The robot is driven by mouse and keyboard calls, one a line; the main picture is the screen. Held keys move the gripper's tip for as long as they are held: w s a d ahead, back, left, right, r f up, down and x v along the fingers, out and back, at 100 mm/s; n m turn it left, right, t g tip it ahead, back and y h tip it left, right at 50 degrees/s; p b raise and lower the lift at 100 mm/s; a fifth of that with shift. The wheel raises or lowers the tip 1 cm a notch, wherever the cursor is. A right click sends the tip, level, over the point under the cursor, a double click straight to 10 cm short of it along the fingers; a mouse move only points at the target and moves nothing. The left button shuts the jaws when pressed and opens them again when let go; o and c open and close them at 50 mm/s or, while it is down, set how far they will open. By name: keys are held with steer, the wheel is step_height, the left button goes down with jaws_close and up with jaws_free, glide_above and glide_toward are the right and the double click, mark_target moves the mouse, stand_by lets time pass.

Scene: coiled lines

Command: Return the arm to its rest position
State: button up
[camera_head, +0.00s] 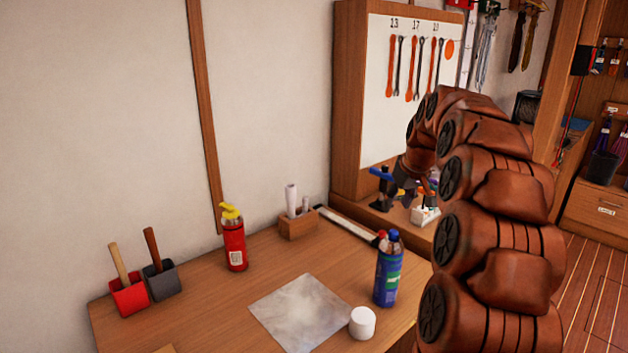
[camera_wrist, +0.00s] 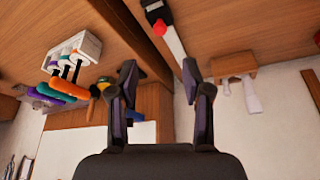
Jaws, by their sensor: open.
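My arm rises at the right of the head view and arches over, so that its end hangs down above the back right of the wooden table. My gripper (camera_wrist: 159,68) is open in the wrist view, with its two dark fingers apart and nothing between them. In the head view the gripper (camera_head: 404,190) is small and dark against the tools behind it, partly hard to make out. The wrist view looks tilted, with the table surface (camera_wrist: 215,25) at its top.
A white rack (camera_wrist: 72,50) with coloured tools is left of the fingers.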

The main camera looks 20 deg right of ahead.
steer(key=s+a+g+p, duration=0.1)
steer(key=s+a, duration=0.4)
steer(key=a, duration=0.3)
steer(key=s+a+n+g+y+p, duration=0.1)
steer(key=s+a+p, duration=0.1)
steer(key=s+a, duration=0.35)
steer(key=s+a+g+p, duration=0.1)
steer(key=s+a, duration=0.2)
steer(key=a, duration=0.6)
steer(key=s+a+f+g+p, duration=0.1)
steer(key=s+a, duration=0.3)
steer(key=s, duration=0.8)
steer(key=s+a+f+g+p, duration=0.2)
steer(key=s+a+f, duration=0.1)
steer(key=s, duration=0.9)
steer(key=shift+s+a+f+h, duration=0.25)
steer(key=shift+a+h, duration=0.05)
steer(key=shift+a, duration=0.5)
steer(key=shift+c, duration=0.4)
steer(key=shift+c, duration=0.3)
